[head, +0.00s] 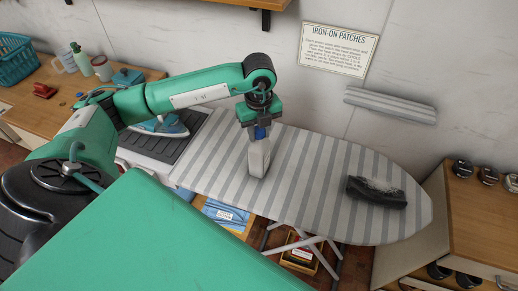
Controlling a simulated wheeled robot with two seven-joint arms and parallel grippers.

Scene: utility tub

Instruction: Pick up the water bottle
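The water bottle (259,158), pale grey-white with a blue cap, stands nearly upright on the striped ironing board (315,180). My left gripper (259,130) points down from above, with its fingertips at the cap. The cap shows between the dark fingers, but I cannot tell whether they press on it or are just around it. The bottle's base seems to be at the board's surface. My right gripper is not in view.
A black brush (377,191) lies on the board's right part. An iron (162,124) rests on a dark ribbed pad at the left. A wooden counter (485,215) with dark round items stands at the right. The board between bottle and brush is clear.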

